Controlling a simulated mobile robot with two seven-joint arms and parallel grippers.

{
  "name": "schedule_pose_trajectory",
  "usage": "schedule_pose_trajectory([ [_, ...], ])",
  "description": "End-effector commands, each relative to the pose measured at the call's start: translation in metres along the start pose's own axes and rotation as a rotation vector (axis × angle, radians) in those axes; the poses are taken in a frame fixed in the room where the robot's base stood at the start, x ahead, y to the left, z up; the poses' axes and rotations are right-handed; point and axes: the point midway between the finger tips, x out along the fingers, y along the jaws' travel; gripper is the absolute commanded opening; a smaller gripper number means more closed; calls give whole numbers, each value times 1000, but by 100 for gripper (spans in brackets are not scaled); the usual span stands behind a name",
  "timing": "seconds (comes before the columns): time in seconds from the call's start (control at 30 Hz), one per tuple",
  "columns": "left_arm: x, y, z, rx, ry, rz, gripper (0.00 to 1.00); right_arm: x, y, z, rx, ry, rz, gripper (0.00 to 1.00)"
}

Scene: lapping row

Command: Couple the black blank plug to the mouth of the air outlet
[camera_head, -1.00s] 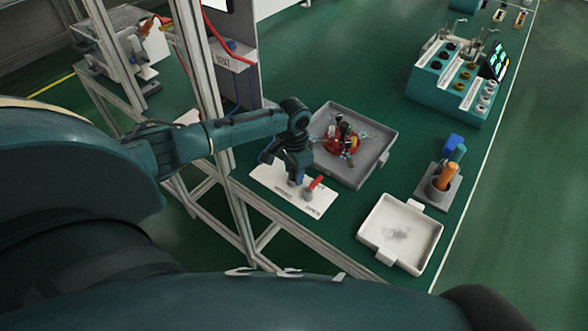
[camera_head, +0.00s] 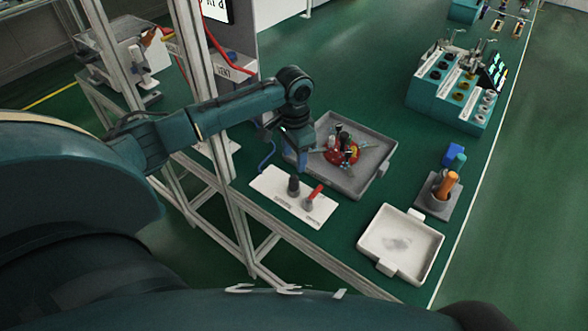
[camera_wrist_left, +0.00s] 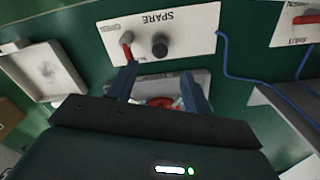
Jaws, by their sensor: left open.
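A white plate (camera_head: 270,185), marked SPARE in the left wrist view (camera_wrist_left: 195,22), lies on the green bench. A dark upright cylinder with a black round top (camera_head: 293,185) stands on it; the black top shows in the left wrist view (camera_wrist_left: 159,45). I take it for the black blank plug, but cannot tell whether it is seated on an outlet mouth. Beside it stands a grey fitting with a red lever (camera_head: 314,193). My left gripper (camera_head: 302,164) is open and empty, above and behind the plate; its fingers (camera_wrist_left: 159,72) are apart from the black top. My right gripper is not in view.
A grey tray (camera_head: 372,180) with a red piece (camera_head: 343,151) lies behind the plate. A white tray (camera_head: 380,222) and a holder with an orange handle (camera_head: 446,186) stand right. A frame post (camera_head: 236,215) stands left. A blue hose (camera_wrist_left: 235,75) runs near the plate.

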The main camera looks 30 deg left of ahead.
Motion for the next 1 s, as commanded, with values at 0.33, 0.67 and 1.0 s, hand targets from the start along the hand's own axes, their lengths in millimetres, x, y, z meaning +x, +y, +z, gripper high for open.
schedule_pose_trajectory([
  [0.33,-31,0,0,-1,-1,0,50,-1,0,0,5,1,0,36],
  [0.67,-31,0,0,0,-1,0,50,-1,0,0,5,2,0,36],
  [1.0,-12,28,2,48,9,11,50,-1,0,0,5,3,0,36],
])
